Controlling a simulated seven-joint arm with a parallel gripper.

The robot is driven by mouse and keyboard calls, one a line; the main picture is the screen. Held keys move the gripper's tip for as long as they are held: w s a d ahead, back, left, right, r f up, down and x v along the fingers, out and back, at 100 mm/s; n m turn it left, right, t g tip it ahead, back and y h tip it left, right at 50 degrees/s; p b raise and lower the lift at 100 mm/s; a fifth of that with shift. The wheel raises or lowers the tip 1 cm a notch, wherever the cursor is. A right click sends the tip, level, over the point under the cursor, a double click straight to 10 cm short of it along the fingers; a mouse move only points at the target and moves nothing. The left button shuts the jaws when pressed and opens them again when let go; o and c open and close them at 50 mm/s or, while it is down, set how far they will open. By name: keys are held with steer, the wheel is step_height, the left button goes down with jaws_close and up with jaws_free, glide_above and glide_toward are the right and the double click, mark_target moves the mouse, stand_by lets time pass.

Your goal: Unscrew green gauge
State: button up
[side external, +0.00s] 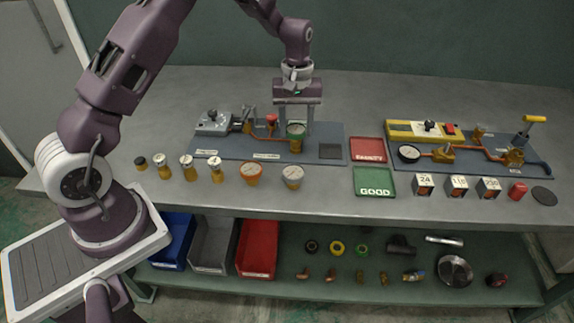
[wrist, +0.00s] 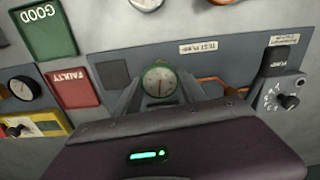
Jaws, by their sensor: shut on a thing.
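The green gauge (side external: 296,129) stands on the blue-grey test board at the middle of the bench. In the wrist view its round white dial with a green rim (wrist: 160,82) faces the camera. My gripper (side external: 294,122) reaches down from above with a finger on each side of the gauge, shut on it. In the wrist view the fingers (wrist: 160,92) flank the dial.
The red FAULTY tray (side external: 368,150) and green GOOD tray (side external: 374,182) lie right of the board. Gauges and brass fittings (side external: 252,173) stand along the front. A second board (side external: 440,160) carries copper piping and a yellow block. Bare bench (side external: 330,198) lies in front.

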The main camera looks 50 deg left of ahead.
steer(key=n, duration=0.3)
steer(key=shift+n, duration=1.4)
steer(key=shift+r, duration=2.5)
